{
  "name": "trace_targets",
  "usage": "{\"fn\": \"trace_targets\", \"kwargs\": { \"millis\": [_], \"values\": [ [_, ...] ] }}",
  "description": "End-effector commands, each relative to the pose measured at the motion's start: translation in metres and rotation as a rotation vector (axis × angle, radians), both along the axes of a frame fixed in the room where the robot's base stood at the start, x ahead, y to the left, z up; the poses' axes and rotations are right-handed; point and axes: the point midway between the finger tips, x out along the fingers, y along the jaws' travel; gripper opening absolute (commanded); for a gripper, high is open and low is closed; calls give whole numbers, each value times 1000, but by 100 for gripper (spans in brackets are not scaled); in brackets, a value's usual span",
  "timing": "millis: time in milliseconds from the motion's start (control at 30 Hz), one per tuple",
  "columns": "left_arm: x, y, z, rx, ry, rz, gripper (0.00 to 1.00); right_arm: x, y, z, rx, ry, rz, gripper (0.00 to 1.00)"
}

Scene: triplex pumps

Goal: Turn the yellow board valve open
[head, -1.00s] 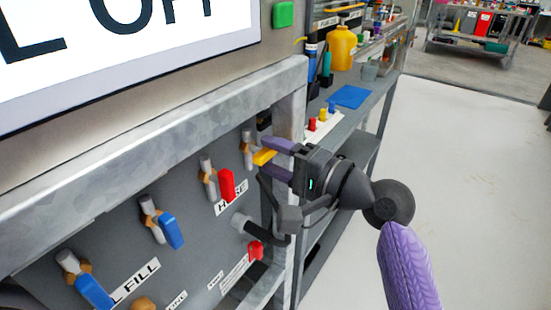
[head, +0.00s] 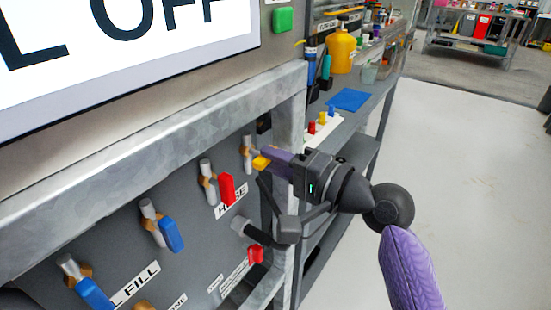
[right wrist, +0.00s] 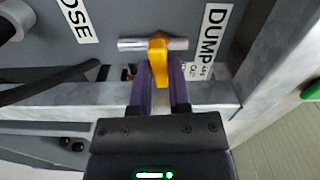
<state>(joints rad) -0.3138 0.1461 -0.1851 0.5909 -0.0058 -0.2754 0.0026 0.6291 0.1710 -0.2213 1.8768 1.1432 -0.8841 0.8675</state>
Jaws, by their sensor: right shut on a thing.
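The yellow board valve (head: 261,162) sits at the far right end of the grey valve board (head: 195,240), with its pale pipe behind it. My right gripper (head: 268,160) is at the valve, its purple fingers closed on the yellow handle. In the right wrist view the yellow handle (right wrist: 159,58) lies between the two fingers (right wrist: 160,80), across a horizontal silver pipe and beside the DUMP label (right wrist: 213,40). The fingers partly hide the handle in the head view. My left gripper is not in view.
A red valve (head: 227,188) and blue valves (head: 171,234) line the board to the left. A galvanised frame post (head: 292,125) stands close to my right gripper. A shelf with bottles and a blue mat (head: 348,100) lies behind. The floor at right is clear.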

Motion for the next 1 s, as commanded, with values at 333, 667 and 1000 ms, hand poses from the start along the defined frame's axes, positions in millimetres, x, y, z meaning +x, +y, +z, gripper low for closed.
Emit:
{"fn": "trace_targets", "kwargs": {
  "millis": [333, 667, 1000],
  "values": [
    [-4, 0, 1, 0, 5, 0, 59, 0, 0, -2, -181, -240, 2, 0],
    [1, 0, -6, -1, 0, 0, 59, 0, 0, -3, -367, -495, 1, 0],
    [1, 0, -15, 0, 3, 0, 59, 0, 0, -4, -556, -757, 3, 0]
  ]
}}
